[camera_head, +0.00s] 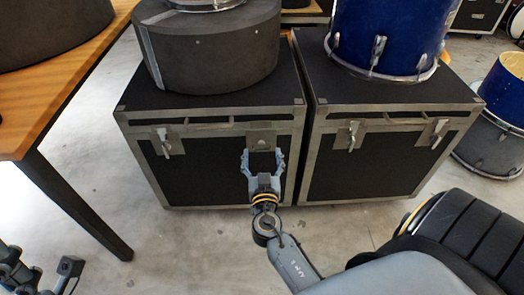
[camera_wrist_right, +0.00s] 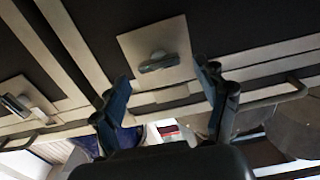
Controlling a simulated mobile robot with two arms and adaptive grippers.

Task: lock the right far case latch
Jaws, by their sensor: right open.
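Two black cases with metal edging stand side by side. The left case (camera_head: 215,178) has a latch (camera_head: 262,138) at its front right, a pale plate with a small handle. My right gripper (camera_head: 263,163) is just in front of and below this latch, fingers apart and empty. In the right wrist view the same latch (camera_wrist_right: 158,62) shows beyond and between the open fingertips (camera_wrist_right: 165,80), its handle lying roughly crosswise. I see no clear contact. Dark parts at the lower left edge of the head view may be my left gripper (camera_head: 40,265), cut off by the frame.
The left case has another latch (camera_head: 166,142); the right case (camera_head: 365,165) has two latches (camera_head: 352,135) (camera_head: 440,132). A grey drum (camera_head: 210,50) and a blue drum (camera_head: 390,35) stand on the cases. A wooden table (camera_head: 60,90) is at left.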

